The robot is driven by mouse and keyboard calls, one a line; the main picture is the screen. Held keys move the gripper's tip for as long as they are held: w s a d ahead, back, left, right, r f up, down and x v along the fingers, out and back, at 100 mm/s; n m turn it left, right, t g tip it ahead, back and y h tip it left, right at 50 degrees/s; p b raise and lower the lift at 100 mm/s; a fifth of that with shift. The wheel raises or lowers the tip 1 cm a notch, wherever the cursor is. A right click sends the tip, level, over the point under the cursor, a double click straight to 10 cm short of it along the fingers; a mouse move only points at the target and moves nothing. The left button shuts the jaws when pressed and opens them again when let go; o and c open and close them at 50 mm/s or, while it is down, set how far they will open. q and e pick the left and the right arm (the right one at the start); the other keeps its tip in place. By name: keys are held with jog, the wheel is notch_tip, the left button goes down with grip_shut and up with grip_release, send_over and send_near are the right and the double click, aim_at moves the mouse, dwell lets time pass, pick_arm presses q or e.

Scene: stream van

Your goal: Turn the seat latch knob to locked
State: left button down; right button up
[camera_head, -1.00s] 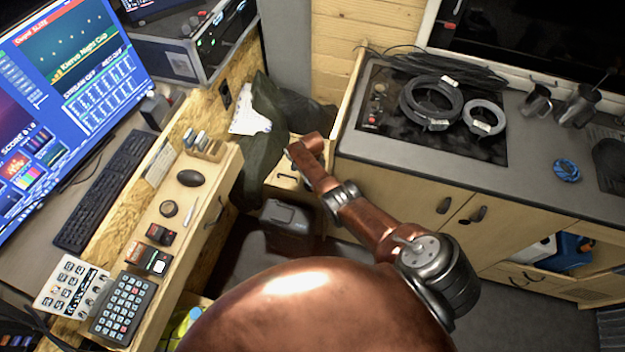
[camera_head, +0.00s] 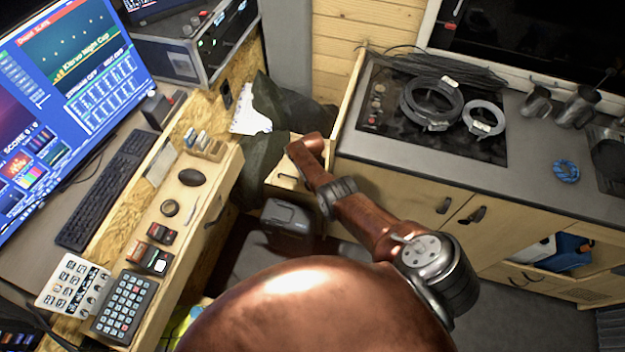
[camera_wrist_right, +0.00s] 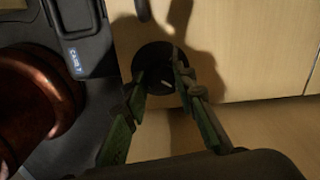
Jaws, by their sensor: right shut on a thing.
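A round black knob (camera_wrist_right: 157,60) sits on a pale wooden panel in the right wrist view. A small pale mark shows on its face. My right gripper (camera_wrist_right: 160,77) is shut on this knob, with one green-edged finger against each side. A shadow falls on the panel around the knob. In the head view the knob and my right gripper cannot be made out behind my copper arm. My left gripper is in neither view.
A dark case (camera_wrist_right: 82,30) with a small label is close to the left of the knob in the wrist view. In the head view, a desk with a keyboard (camera_head: 105,190) is at left and a counter with coiled cables (camera_head: 432,103) at right. A narrow floor gap separates them.

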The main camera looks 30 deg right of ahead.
jog(key=shift+s+m, duration=0.2)
jog(key=shift+m, duration=0.7)
jog(key=shift+d+f, duration=0.1)
jog(key=o, duration=1.2)
jog(key=shift+c, duration=0.2)
jog(key=shift+w, duration=0.1)
notch_tip(320, 180, up, 2)
jog(key=shift+w, duration=0.15)
notch_tip(320, 180, up, 10)
